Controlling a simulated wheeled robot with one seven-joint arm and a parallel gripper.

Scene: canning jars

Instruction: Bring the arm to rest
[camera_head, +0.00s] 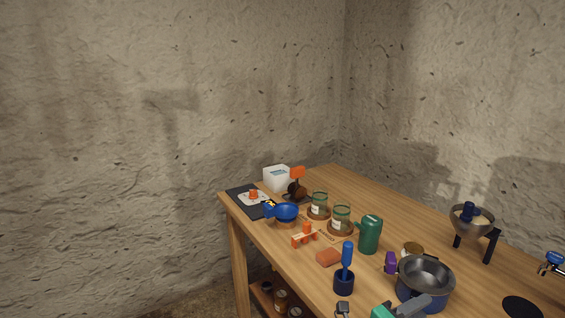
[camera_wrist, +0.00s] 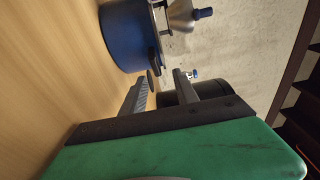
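My gripper (camera_head: 417,304) shows at the bottom edge of the head view, its green body partly cut off, in front of the blue pot. In the wrist view its two dark fingers (camera_wrist: 165,80) stand apart with a gap between them and nothing held. The blue pot (camera_head: 425,285) is near the gripper; it also shows upper left in the wrist view (camera_wrist: 128,38). Most of my arm is out of view.
Bare tabletop lies behind the jug.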

